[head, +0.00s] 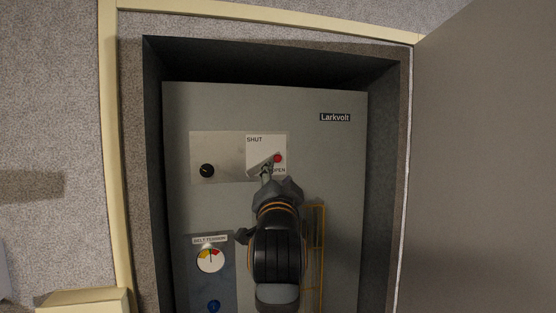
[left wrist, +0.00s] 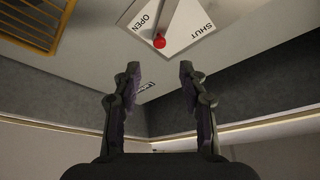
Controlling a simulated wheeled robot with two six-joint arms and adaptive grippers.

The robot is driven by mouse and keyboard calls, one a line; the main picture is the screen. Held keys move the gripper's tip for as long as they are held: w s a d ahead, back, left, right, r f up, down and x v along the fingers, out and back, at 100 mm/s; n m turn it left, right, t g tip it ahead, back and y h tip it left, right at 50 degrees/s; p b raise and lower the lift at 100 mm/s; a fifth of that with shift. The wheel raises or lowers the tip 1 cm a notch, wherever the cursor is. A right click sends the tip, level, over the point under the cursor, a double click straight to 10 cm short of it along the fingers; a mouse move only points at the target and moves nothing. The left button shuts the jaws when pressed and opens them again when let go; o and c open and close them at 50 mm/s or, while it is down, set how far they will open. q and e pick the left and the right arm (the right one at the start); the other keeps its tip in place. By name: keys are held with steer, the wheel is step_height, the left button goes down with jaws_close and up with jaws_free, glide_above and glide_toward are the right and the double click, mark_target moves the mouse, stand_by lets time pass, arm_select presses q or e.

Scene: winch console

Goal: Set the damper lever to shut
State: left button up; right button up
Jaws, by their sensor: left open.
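The damper lever (head: 278,158) has a red knob and sits on a white plate (head: 256,151) marked SHUT at its upper left and OPEN at its lower right. In the left wrist view, the lever's red knob (left wrist: 159,41) lies between the two words, nearer OPEN. My left gripper (head: 268,175) is at the plate's lower edge and hides part of it. In the left wrist view, my left gripper (left wrist: 160,70) is open, with nothing between its fingers; the knob shows just past the fingertips, between them in the picture. My right gripper is out of view.
The grey panel (head: 330,200) sits in a dark recess with side walls. A black knob (head: 207,170) is left of the plate. A belt tension gauge (head: 210,260) and a blue knob (head: 213,305) are lower left. A yellow guard (head: 315,245) is lower right. A large door (head: 480,170) stands right.

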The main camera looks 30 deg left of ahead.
mark_target(278, 159)
arm_select(q)
steer(key=p+x, duration=0.4)
steer(key=x, duration=0.5)
steer(key=shift+a+p, duration=0.2)
steer(key=shift+p, duration=0.1)
steer(key=shift+w, duration=0.3)
jaws_close()
